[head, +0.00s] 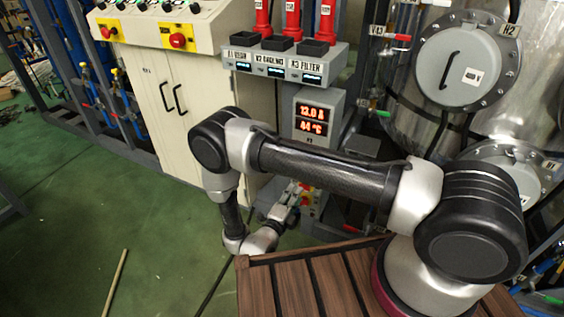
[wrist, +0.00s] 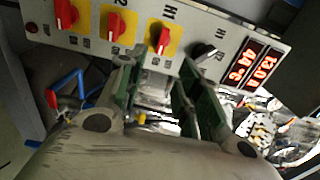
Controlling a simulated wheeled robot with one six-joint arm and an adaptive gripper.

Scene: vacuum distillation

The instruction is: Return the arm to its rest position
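My arm reaches left from its base on the brown slatted top, bends at the elbow and hangs down beside it. My gripper (head: 292,200) is low in front of the grey control post, partly hidden by my arm. In the wrist view its two dark green fingers (wrist: 163,90) stand apart with nothing visible held between them, so it is open. Beyond the fingertips is a panel (wrist: 188,48) with red knobs on yellow plates, one black knob (wrist: 203,52) and a red display (wrist: 258,62). I cannot tell whether the fingers touch anything.
The display box (head: 312,118) reads 13.0 and 44 °C, under a shelf (head: 283,62) with red-handled items. A cream cabinet (head: 150,75) stands at left. A steel vessel (head: 465,70) stands at right. Green floor (head: 70,220) is open at left, with a thin stick (head: 115,282).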

